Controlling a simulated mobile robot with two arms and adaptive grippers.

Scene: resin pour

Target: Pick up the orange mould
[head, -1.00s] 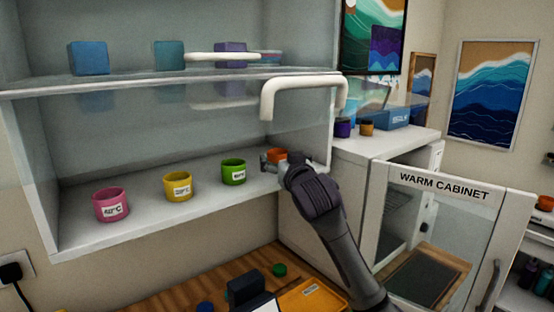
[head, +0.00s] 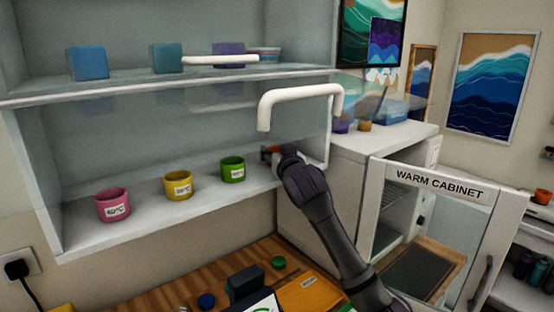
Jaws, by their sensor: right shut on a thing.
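The orange mould (head: 268,149) is on the lower shelf of the wall cabinet, at the right end of a row of moulds. Only a small orange part shows; my right gripper (head: 274,155) covers most of it. The right gripper is shut on the orange mould. Whether the mould is touching the shelf is hidden. My left gripper does not show.
Pink (head: 112,205), yellow (head: 178,185) and green (head: 232,169) moulds stand to the left on the same shelf. A white handle (head: 300,93) hangs above my right gripper. The warm cabinet door (head: 440,230) stands open at right. A wooden worktop (head: 170,295) lies below.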

